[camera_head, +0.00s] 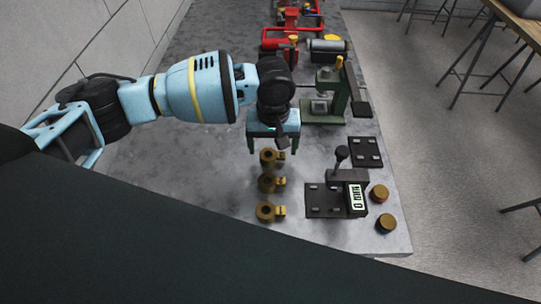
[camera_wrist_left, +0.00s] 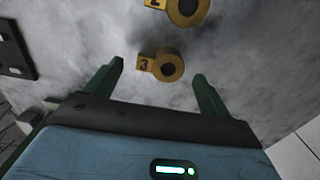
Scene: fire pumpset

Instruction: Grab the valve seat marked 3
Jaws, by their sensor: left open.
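The valve seat marked 3 (camera_wrist_left: 163,66) is a brass ring with a tab bearing the black number. In the head view it is the ring (camera_head: 267,157) farthest back in a column of three on the grey table. My left gripper (camera_head: 274,149) is over it, fingers pointing down. In the left wrist view the left gripper (camera_wrist_left: 158,70) is open, and the seat shows between the spread fingertips, with nothing gripped. I cannot tell the exact height of the fingertips above the table. My right gripper is not in view.
The valve seat marked 2 (camera_wrist_left: 185,8) lies close by; it is the middle ring (camera_head: 267,182), with another ring (camera_head: 265,212) in front. Right of them stand a gauge device with a display (camera_head: 356,197) and two brass discs (camera_head: 379,193). A green press (camera_head: 327,95) stands behind.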

